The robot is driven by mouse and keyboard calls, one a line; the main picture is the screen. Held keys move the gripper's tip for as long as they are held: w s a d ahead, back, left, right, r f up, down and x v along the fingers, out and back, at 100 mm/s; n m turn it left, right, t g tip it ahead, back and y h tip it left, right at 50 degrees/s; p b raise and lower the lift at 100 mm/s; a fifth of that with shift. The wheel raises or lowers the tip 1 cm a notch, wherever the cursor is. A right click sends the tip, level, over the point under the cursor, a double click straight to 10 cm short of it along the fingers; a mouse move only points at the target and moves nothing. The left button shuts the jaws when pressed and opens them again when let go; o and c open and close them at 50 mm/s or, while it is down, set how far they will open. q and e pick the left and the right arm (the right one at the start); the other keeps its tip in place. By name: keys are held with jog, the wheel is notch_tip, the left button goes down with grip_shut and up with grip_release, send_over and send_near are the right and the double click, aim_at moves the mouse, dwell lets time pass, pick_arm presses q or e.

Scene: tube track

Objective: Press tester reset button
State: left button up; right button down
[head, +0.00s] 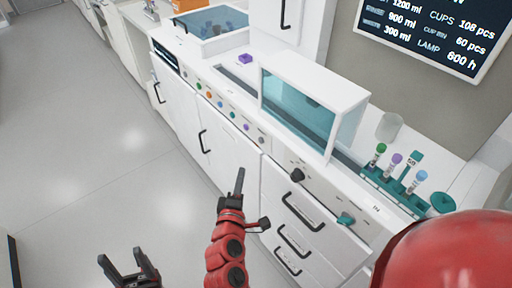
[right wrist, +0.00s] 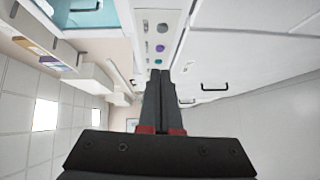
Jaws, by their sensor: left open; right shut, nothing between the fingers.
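A row of small coloured buttons (head: 220,103) runs along the sloped front panel of the white counter. They include orange, green, blue, purple and grey ones. I cannot read which one is the tester reset. My right gripper (head: 240,172) is shut and empty, in front of the cabinet doors below the panel, apart from the buttons. My left gripper (head: 122,256) is open and empty, low over the floor at the bottom left.
A glass-fronted white box (head: 300,108) stands on the counter, with a purple block (head: 245,58) left of it. A black knob (head: 297,175) and a teal knob (head: 346,218) stick out of the front. A teal rack (head: 390,187) holds capped tubes.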

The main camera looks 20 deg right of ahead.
jog(key=p, duration=0.1)
send_near(261, 140)
jog(key=w+a, duration=0.2)
jog(key=w, duration=0.3)
jog(key=shift+w+d+f+p, duration=0.15)
jog(key=shift+w+d+p, duration=0.15)
jog(key=shift+d, duration=0.35)
jog(key=shift+w+d+f+p, duration=0.2)
jog(key=shift+w+d+p, duration=0.05)
jog(key=shift+d, duration=0.4)
jog(key=shift+w+d+f+p, duration=0.15)
jog(key=shift+w+d+p, duration=0.15)
jog(key=shift+d, duration=0.35)
